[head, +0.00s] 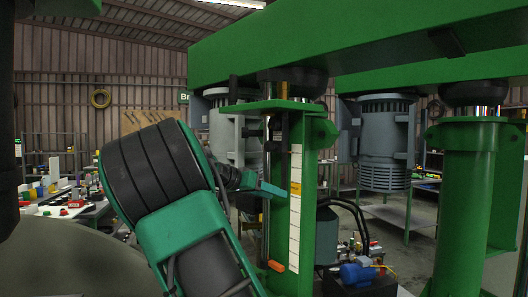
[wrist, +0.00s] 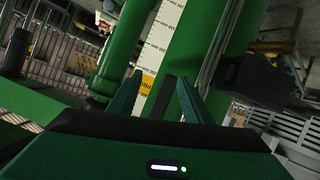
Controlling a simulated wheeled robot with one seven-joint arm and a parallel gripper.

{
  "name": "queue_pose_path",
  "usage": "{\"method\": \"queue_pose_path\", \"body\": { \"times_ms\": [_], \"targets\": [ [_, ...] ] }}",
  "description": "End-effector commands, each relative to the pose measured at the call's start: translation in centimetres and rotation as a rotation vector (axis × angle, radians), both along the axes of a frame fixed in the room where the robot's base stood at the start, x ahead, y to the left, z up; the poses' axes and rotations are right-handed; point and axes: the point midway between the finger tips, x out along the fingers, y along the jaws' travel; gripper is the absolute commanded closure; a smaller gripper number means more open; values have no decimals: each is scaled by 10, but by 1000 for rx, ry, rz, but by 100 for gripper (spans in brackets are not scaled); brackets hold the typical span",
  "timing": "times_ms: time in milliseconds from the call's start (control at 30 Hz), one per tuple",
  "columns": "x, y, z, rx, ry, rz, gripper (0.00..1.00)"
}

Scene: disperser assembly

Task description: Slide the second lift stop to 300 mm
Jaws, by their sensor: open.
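The green lift column (head: 283,225) stands in the middle of the head view. A white scale strip (head: 294,235) runs down it, with a yellow patch (head: 295,188) partway up. The strip and yellow patch (wrist: 147,83) also show in the wrist view. A dark upright piece (wrist: 168,88) shows beside the strip, between my fingers. An orange piece (head: 276,266) is low on the column. I cannot tell which part is the second lift stop. My gripper (head: 272,189) is at the column, level with the yellow patch. In the wrist view it (wrist: 159,76) is open.
A green beam (head: 370,35) crosses overhead, with a grey motor (head: 385,145) hanging below it. A second green column (head: 465,205) stands at the right. Black hoses and a blue pump (head: 357,273) are right of the column. A cluttered bench (head: 90,209) is at the left.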

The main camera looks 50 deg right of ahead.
Motion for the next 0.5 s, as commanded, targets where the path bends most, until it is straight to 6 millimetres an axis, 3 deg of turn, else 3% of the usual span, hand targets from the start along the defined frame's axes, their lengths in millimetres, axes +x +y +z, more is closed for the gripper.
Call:
{"method": "queue_pose_path", "body": {
  "times_ms": [33,100,200,333,500],
  "targets": [
    [14,17,30,-93,-29,1,55],
    [25,39,68,-206,-77,-5,55],
    [33,69,109,-328,-135,-7,55],
    [38,95,139,-417,-183,-6,55],
    [36,94,149,-444,-198,-9,55]
  ]
}}
